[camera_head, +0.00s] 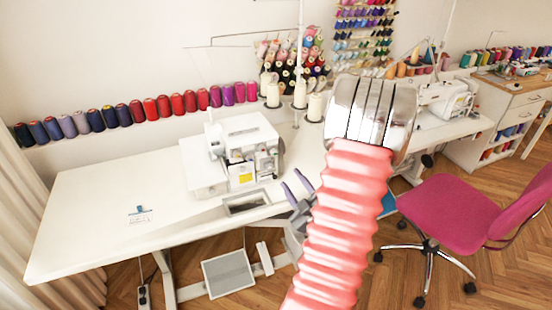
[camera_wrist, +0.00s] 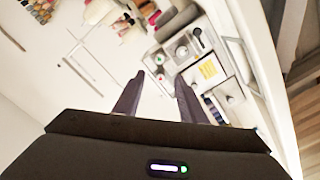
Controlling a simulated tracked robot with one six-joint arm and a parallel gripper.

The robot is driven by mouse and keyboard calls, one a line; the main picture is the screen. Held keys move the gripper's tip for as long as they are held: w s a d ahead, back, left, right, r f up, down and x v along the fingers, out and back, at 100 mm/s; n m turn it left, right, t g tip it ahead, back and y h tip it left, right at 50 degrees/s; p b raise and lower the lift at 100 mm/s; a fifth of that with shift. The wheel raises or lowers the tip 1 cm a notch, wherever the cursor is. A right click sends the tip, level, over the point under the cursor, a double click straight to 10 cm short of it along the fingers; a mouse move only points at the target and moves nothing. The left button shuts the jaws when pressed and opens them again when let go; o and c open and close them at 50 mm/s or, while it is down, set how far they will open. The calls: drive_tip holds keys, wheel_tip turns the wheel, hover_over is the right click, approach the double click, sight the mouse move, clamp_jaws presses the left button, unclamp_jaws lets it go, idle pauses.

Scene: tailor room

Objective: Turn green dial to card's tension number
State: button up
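The white sewing machine (camera_head: 240,150) stands on the white table, with a yellow label on its front. In the wrist view the machine (camera_wrist: 208,72) shows tilted. A small round dial with green on it (camera_wrist: 160,59) shows there between and beyond my fingertips. In the head view I cannot make out the green dial. A small white card (camera_head: 140,217) with a blue clip lies on the table at the left; its number is too small to read. My gripper (camera_head: 291,178) is open and empty, just right of the machine; in the wrist view its two fingers (camera_wrist: 159,76) are apart.
Thread spools (camera_head: 190,101) line the wall behind. A cone stand (camera_head: 300,97) stands behind the machine. A pink chair (camera_head: 460,213) and a second machine (camera_head: 448,98) are at the right.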

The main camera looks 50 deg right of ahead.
sight(274, 155)
drive_tip(key=x, duration=1.4)
drive_tip(key=shift+c, duration=0.4)
drive_tip(key=shift+a, duration=0.1)
clamp_jaws()
drive_tip(key=shift+a, duration=0.15)
